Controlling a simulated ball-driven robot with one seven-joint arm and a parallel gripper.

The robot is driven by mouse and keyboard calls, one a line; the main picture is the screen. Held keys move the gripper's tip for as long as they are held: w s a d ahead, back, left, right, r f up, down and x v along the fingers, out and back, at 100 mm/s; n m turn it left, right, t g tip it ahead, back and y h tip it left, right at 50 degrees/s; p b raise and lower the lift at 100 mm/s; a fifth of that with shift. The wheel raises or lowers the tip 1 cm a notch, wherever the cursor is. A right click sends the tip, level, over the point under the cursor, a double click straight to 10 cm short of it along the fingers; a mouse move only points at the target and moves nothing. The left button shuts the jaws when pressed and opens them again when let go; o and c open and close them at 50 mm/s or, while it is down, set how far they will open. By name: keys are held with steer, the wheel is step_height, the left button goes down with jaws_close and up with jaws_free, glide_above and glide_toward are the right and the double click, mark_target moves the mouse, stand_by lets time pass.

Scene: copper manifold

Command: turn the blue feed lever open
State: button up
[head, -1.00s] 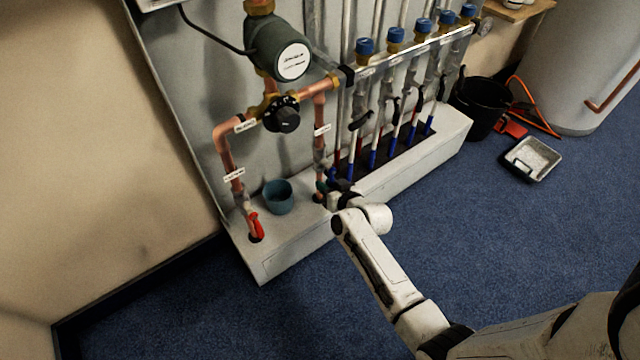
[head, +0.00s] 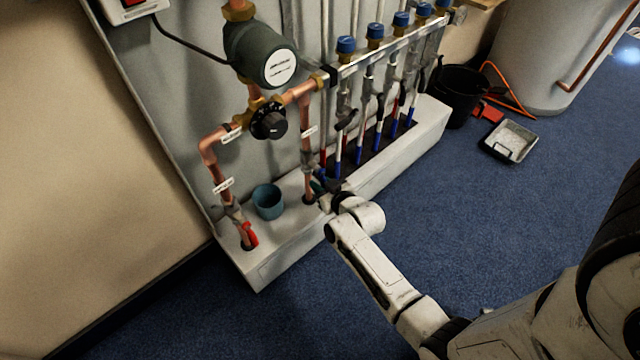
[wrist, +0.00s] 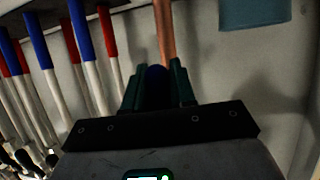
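The blue feed lever (wrist: 156,73) shows as a dark blue piece between my gripper's fingers in the wrist view. It sits at the foot of the right copper pipe (head: 307,150), and in the head view it is mostly hidden by my gripper. My gripper (wrist: 158,78) has teal fingers, one on each side of the lever. The lever fills the gap between them, and they appear closed on it. In the head view my gripper (head: 322,190) is small and low beside the pipe, just above the white plinth. The lever's exact angle is hard to see.
A red lever (head: 250,235) is on the left copper pipe. A teal cup (head: 268,202) stands on the plinth (head: 275,262) between the pipes. Several blue-capped valves (head: 346,44) and red and blue pipes are to the right.

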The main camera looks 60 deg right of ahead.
steer(key=o, duration=0.3)
steer(key=shift+o, duration=0.2)
steer(key=p+v, duration=0.4)
steer(key=v, duration=0.6)
steer(key=shift+s+r+p, duration=0.15)
steer(key=shift+s+p, duration=0.2)
steer(key=shift+a, duration=0.15)
steer(key=a+r+n+g+y, duration=0.25)
steer(key=a+g+y, duration=0.2)
steer(key=a, duration=0.55)
steer(key=s+a+r+n+g+y, duration=0.1)
steer(key=s+a+r+g, duration=0.2)
steer(key=s, duration=0.3)
steer(key=s+a+r+n+g, duration=0.1)
steer(key=s+a+r+g, duration=0.25)
steer(key=s, duration=0.25)
step_height(320, 180, up, 29)
steer(key=p, duration=2.9)
steer(key=shift+w, duration=0.15)
